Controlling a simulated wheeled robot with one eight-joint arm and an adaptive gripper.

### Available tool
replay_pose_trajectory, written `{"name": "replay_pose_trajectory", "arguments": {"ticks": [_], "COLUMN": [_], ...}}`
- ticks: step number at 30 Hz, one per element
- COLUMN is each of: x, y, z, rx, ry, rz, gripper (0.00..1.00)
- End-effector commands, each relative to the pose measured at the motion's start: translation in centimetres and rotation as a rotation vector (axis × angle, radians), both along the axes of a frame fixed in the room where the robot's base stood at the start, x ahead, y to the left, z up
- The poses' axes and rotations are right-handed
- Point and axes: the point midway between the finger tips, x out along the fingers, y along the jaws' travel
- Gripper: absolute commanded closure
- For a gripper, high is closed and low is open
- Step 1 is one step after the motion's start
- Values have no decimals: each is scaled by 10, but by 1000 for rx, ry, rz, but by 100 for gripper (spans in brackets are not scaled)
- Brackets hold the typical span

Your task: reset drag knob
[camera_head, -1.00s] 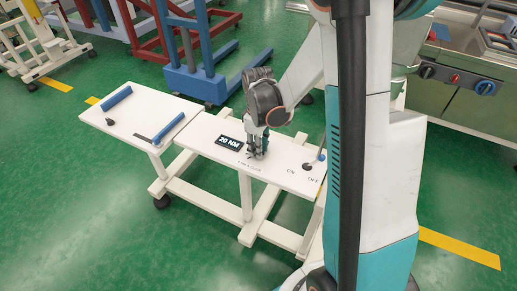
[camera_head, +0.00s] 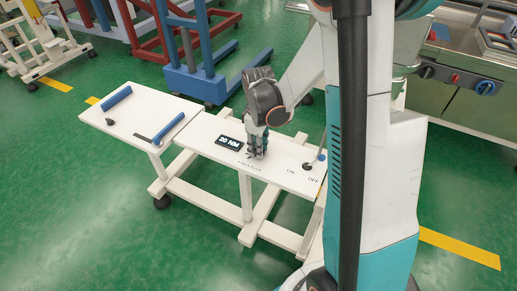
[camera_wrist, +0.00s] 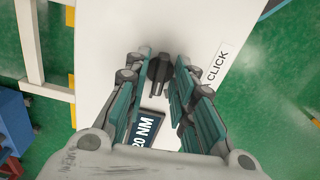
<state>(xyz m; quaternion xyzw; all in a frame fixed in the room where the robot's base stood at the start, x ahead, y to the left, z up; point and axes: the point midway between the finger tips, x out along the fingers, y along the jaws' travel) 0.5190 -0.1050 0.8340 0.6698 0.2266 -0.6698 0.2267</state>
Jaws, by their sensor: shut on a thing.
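The drag knob (camera_wrist: 157,72) is a small dark knob on the white table top, seen between my fingers in the wrist view. My gripper (camera_head: 257,152) points down onto the white table (camera_head: 290,176) and is shut on the knob. In the wrist view my gripper (camera_wrist: 160,66) has its two teal fingers on either side of the knob. In the head view my fingers hide most of the knob. A dark display (camera_head: 229,142) reading "20 NM" lies beside it. Printed lettering lies in front of the knob; "CLICK" (camera_wrist: 216,65) shows in the wrist view.
An upright lever (camera_head: 321,156) with ON and OFF marks stands at the table's right end. A second white table (camera_head: 140,104) on the left holds blue bars (camera_head: 117,98) and a small dark knob. Blue and red frames stand behind. Green floor is clear in front.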

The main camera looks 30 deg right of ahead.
Motion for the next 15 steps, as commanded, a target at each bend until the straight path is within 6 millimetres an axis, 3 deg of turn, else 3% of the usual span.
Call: {"name": "replay_pose_trajectory", "arguments": {"ticks": [6, 15], "x": [0, 0], "y": [0, 0], "z": [0, 0], "rx": [0, 0], "ry": [0, 0], "rz": [156, 175], "gripper": [100, 100]}}
